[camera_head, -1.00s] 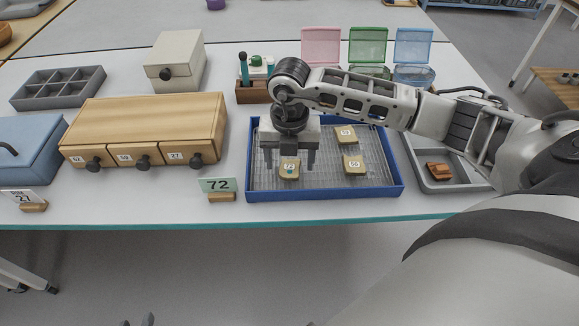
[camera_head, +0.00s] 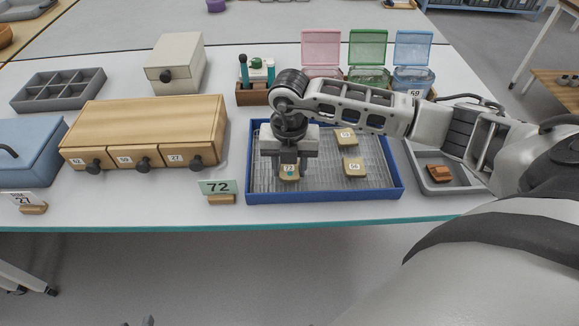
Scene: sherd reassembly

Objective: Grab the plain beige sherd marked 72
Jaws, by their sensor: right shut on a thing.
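The plain beige sherd (camera_head: 289,174) lies in the left part of the blue-rimmed tray (camera_head: 325,197). It bears a small white label, which seems to read 72, and a teal mark. My right gripper (camera_head: 289,170) points straight down over it, shut on the sherd, with a finger at each side. The sherd still appears to be at the tray's floor; I cannot tell whether it touches. Small grey tips at the bottom edge (camera_head: 138,321) may be my left gripper; too little shows to tell its state.
Two other beige sherds, an upper one (camera_head: 345,137) and one marked 56 (camera_head: 352,167), lie to the right in the tray. A card reading 72 (camera_head: 217,187) stands left of it. A wooden drawer unit (camera_head: 150,125) stands farther left, and a grey tray with a brown piece (camera_head: 439,173) right.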

